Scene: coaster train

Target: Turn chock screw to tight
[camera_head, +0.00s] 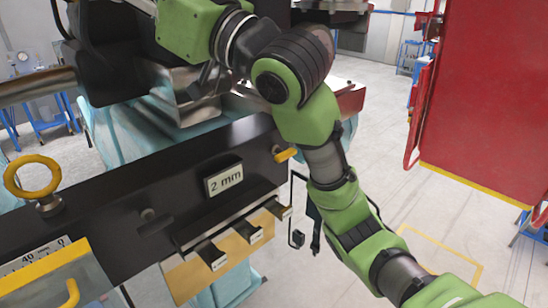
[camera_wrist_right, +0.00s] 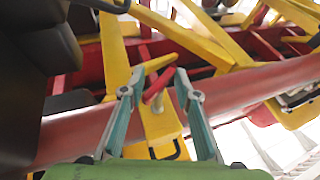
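In the right wrist view, a short red bar (camera_wrist_right: 158,86) lies slantwise in front of a yellow bracket (camera_wrist_right: 160,122); it may be the chock screw's handle. My right gripper (camera_wrist_right: 160,76) has its two teal fingers apart, one on each side of the red bar. The bar reaches close to both fingertips; I cannot tell whether they press on it. In the head view, my green right arm comes from the lower right and bends to the upper left; its gripper cannot be made out there. My left gripper is in neither view.
In the head view, a dark beam with a "2 mm" plate (camera_head: 224,179) and a yellow ring (camera_head: 32,176) crosses the lower left. A red panel (camera_head: 490,100) stands at the right. Floor is open between them. Yellow beams and a red tube (camera_wrist_right: 240,92) surround my right gripper.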

